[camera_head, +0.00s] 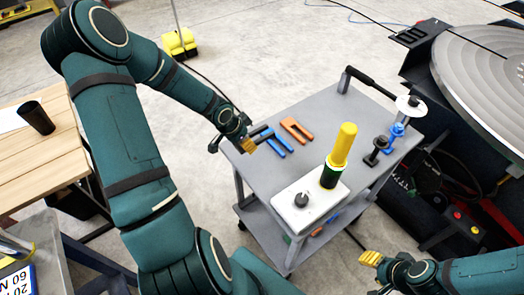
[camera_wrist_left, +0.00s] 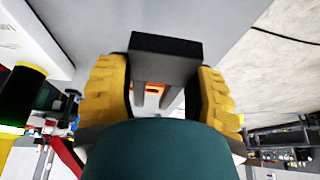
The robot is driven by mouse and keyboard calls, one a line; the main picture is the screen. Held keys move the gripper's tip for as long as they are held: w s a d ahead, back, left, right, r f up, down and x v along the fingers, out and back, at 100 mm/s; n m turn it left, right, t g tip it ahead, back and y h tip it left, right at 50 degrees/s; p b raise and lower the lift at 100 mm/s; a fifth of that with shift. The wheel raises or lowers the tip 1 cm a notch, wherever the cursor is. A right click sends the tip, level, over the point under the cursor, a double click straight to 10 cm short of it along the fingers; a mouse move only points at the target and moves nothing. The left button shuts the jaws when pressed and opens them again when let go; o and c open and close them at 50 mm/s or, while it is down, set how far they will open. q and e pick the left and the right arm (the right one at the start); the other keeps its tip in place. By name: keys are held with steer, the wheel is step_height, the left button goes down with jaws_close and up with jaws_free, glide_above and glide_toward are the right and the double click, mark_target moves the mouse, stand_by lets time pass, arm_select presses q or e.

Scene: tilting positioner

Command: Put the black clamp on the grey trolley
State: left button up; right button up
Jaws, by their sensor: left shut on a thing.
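My left gripper (camera_head: 247,144) is over the near left part of the grey trolley (camera_head: 335,108). It is shut on the black clamp (camera_head: 262,131), which sticks out to the right over the trolley top. In the left wrist view the clamp's dark block (camera_wrist_left: 165,48) and two bars lie between the yellow fingers (camera_wrist_left: 160,92). Whether the clamp touches the trolley top I cannot tell. A blue clamp (camera_head: 279,143) and an orange clamp (camera_head: 296,129) lie just beside it. My right gripper (camera_head: 371,258) is at the lower right, empty-looking and apart from the trolley; its finger opening is unclear.
On the trolley stand a yellow-and-black cylinder (camera_head: 341,147), a white box with a black knob (camera_head: 304,201), and small black (camera_head: 376,150) and blue (camera_head: 396,133) upright pieces. The positioner's round plate (camera_head: 485,75) is at right. A wooden table (camera_head: 35,160) is at left. The trolley's back middle is clear.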

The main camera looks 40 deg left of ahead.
arm_select(q)
steer(key=b, duration=0.2)
glide_above(249, 159)
steer(key=s, duration=0.1)
step_height(249, 159, down, 5)
steer(key=shift+a+f, duration=0.1)
steer(key=shift+a, duration=0.05)
steer(key=shift+f+b, duration=1.05)
steer(key=shift+f, duration=0.7)
steer(key=shift+f, duration=0.15)
steer(key=o, duration=1.3)
steer(key=shift+s, duration=0.1)
steer(key=p+v, duration=0.7)
steer(key=v, duration=0.5)
